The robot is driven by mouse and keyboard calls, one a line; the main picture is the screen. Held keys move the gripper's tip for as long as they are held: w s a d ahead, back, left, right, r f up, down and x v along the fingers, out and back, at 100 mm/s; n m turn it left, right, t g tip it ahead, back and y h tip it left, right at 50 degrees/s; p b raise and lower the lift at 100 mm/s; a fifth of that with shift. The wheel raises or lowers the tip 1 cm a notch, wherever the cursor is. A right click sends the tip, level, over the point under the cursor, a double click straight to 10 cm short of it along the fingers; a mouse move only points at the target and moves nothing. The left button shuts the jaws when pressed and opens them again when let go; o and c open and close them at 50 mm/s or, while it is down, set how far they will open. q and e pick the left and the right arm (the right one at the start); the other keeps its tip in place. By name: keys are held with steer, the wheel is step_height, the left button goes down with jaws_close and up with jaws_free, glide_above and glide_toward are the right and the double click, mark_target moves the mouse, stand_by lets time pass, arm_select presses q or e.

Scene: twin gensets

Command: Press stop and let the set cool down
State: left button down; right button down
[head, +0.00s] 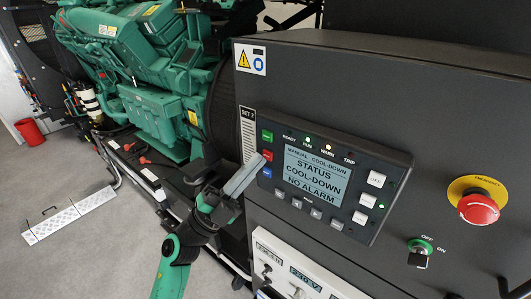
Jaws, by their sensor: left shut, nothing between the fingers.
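The control panel (370,170) is on the front of the dark cabinet. Its screen (316,174) reads "MANUAL COOL-DOWN", "STATUS COOL-DOWN", "NO ALARM". A green button (267,136), a red button (266,156) and a blue button (266,173) form a column left of the screen. Lamps are lit under RUN and WARM. My left gripper (257,163) is shut and empty, with its tips at the left edge of the panel, close to the red and blue buttons. I cannot tell whether it touches either. My right gripper is not in view.
A red emergency stop (478,208) on a yellow base and a key switch (420,251) marked OFF and ON sit right of the panel. The green engine (150,70) stands behind on the left. A red bucket (30,132) and a ramp plate (68,217) are on the grey floor.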

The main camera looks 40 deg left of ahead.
arm_select(q)
steer(key=shift+s, duration=0.45)
steer(key=s+p, duration=0.3)
steer(key=s, duration=0.3)
steer(key=shift+d, duration=0.2)
stand_by(0.6)
